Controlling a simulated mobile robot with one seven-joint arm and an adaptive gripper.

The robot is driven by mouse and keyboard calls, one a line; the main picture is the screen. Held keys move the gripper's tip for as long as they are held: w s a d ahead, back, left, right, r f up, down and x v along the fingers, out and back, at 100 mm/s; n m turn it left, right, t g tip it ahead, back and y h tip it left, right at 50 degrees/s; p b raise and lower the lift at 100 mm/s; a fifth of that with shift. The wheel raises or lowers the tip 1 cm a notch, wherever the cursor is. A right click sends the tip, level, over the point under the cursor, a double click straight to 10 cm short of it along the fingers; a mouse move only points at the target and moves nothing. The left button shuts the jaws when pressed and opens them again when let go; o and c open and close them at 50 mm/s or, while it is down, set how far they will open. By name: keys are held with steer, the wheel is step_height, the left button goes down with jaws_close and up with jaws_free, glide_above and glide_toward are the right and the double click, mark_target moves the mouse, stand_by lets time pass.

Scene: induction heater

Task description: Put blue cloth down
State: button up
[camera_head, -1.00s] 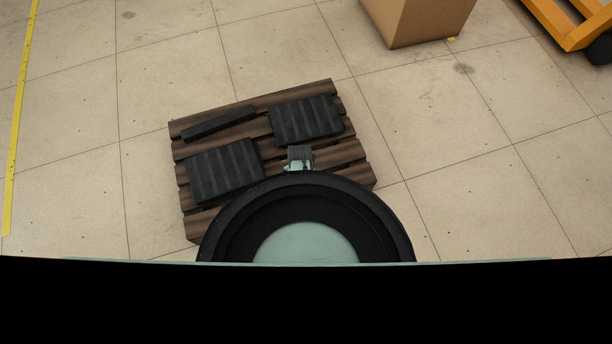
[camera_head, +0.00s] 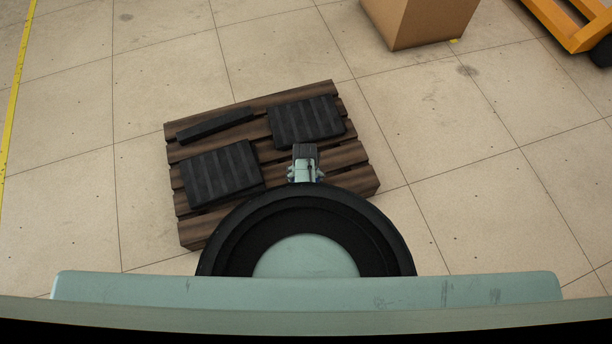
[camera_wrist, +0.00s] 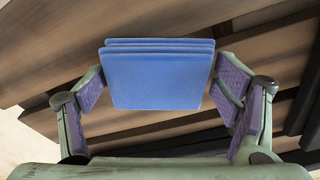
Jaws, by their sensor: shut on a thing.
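The blue cloth (camera_wrist: 158,80) is a flat, folded stack with several layers showing at its far edge. My gripper (camera_wrist: 160,90) is shut on it, with one purple-padded finger at each side of the cloth in the wrist view. The cloth is over brown wooden slats; its height above them is hard to tell. In the head view my gripper and wrist (camera_head: 305,166) are over the right-middle part of the wooden pallet (camera_head: 347,153). The cloth cannot be made out in the head view.
Two black ribbed blocks, one left (camera_head: 221,174) and one at the upper right (camera_head: 306,122), lie on the pallet, with a narrow black bar (camera_head: 214,126). A cardboard box (camera_head: 418,22) and an orange wheeled frame (camera_head: 565,22) stand farther back. Tiled floor around the pallet is clear.

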steer(key=o, duration=1)
steer(key=shift+c, duration=0.2)
step_height(320, 180, up, 12)
steer(key=s+p, duration=0.2)
steer(key=shift+w+a+r, duration=0.1)
